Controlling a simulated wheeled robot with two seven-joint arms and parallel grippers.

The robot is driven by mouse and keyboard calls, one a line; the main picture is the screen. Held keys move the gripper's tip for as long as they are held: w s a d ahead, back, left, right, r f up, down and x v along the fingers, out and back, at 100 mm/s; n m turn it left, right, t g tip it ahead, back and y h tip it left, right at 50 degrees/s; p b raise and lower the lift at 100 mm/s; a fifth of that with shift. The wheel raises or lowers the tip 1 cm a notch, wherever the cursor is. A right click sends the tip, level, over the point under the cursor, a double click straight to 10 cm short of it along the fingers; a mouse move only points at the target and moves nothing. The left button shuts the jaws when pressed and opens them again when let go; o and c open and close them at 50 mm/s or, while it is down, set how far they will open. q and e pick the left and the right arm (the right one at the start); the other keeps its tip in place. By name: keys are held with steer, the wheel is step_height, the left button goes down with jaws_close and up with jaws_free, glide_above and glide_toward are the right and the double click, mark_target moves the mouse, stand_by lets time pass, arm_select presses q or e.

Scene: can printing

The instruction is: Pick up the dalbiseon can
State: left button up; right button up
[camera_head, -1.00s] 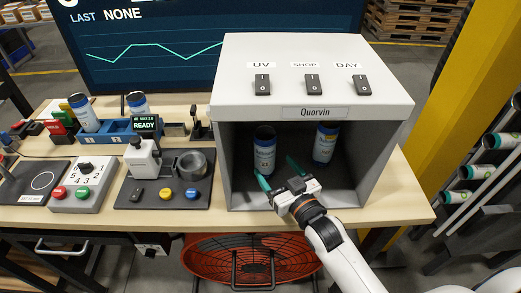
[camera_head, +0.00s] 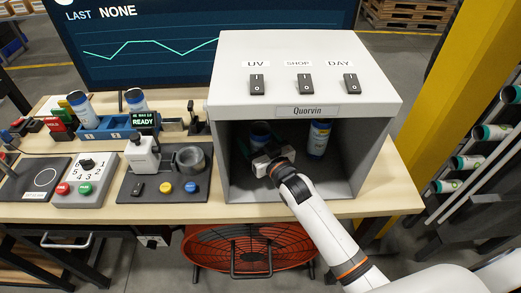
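The labels are too small to read, so I cannot tell which is the dalbiseon can. My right gripper (camera_head: 257,147) reaches into the box at the left can. Its body hides the lower part of that can and most of the fingers, so its grip cannot be seen. My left gripper is out of view.
The grey box (camera_head: 386,103) has a roof with three switches and walls close around my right gripper. A blue rack (camera_head: 101,132), a press device (camera_head: 142,152) and a button box (camera_head: 86,178) stand to the left. A rack of cans is at the right.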

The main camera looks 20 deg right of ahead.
steer(key=c, duration=1)
